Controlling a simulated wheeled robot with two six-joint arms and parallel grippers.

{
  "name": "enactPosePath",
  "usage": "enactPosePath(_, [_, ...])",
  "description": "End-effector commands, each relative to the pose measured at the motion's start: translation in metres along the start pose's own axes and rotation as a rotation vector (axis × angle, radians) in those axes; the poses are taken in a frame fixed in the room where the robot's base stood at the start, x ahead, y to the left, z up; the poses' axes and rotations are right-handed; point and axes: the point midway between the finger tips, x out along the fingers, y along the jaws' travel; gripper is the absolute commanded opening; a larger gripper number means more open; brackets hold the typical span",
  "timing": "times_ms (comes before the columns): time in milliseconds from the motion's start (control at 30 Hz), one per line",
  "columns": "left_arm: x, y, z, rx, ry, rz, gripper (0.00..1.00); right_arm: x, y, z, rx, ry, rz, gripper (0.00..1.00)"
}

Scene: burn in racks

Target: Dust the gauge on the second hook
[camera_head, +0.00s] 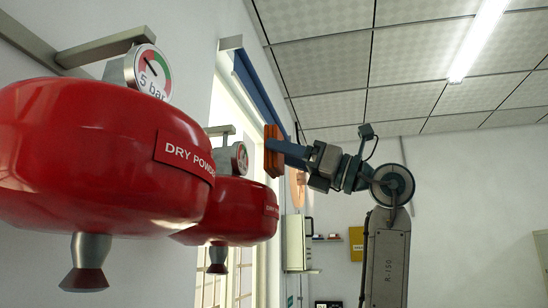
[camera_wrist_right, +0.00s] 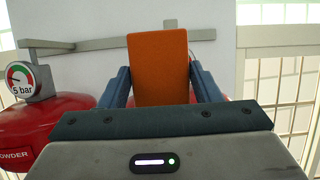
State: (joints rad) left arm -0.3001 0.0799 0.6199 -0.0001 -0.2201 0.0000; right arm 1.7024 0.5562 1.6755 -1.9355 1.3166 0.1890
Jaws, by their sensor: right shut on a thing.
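Two red dry powder extinguishers hang from wall hooks. The nearer one (camera_head: 95,165) has a round gauge (camera_head: 150,72) marked 5 bar on top. The farther one (camera_head: 228,208) hangs from the second hook (camera_head: 221,130), and its gauge (camera_head: 239,160) is seen at a slant. My right gripper (camera_head: 285,150) is shut on an orange pad (camera_head: 273,151), held upright just right of the second gauge; contact cannot be told. In the right wrist view the orange pad (camera_wrist_right: 158,67) stands between the fingers and hides most of what is behind it. My left gripper is out of view.
In the right wrist view another gauge (camera_wrist_right: 20,80) and red body (camera_wrist_right: 45,118) are at the left. Windows (camera_wrist_right: 283,85) flank the wall. A yellow box (camera_head: 356,243) is on the far wall. Open room lies to the right.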

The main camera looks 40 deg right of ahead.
Motion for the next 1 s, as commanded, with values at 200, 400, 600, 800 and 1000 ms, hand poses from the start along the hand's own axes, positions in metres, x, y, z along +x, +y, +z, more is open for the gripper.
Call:
enactPosePath(200, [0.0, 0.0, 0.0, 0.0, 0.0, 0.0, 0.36, -0.001, 0.0, 0.001, 0.0, 0.0, 0.0, 0.39])
enactPosePath(400, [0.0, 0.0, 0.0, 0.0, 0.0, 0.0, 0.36, -0.004, 0.0, 0.002, -0.001, 0.0, -0.001, 0.39])
enactPosePath(600, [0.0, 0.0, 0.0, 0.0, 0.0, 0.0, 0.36, -0.019, -0.001, 0.008, -0.002, 0.0, -0.003, 0.39])
enactPosePath(800, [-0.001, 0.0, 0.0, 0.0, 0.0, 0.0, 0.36, -0.029, 0.0, 0.012, -0.001, 0.001, -0.001, 0.39])
enactPosePath(1000, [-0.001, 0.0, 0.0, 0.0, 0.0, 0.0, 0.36, -0.029, 0.0, 0.012, 0.0, 0.001, 0.0, 0.39])
